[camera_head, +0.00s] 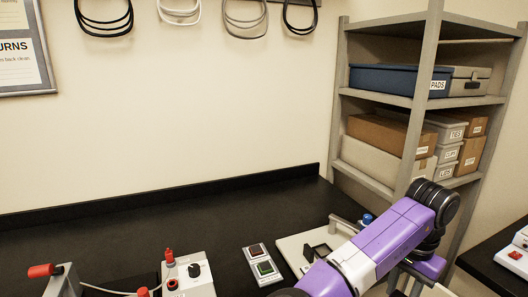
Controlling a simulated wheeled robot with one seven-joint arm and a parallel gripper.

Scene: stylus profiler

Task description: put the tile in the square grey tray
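A small pale grey holder (249,264) lies on the black bench in the lower middle of the head view. It bears two dark square pieces side by side, a brownish one (257,250) at the back and a greenish one (265,268) in front. I cannot tell whether either is the tile, or whether the holder is the square grey tray. My purple arm crosses the lower right. My gripper does not show in this view, so I cannot see whether it holds anything.
A cream plate (291,248) with a black angular part (318,251) and a blue knob (368,218) lies partly behind my arm. A white box with a black dial (194,270) stands left of the holder. Grey shelving (429,95) rises behind; the bench's back left (120,235) is clear.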

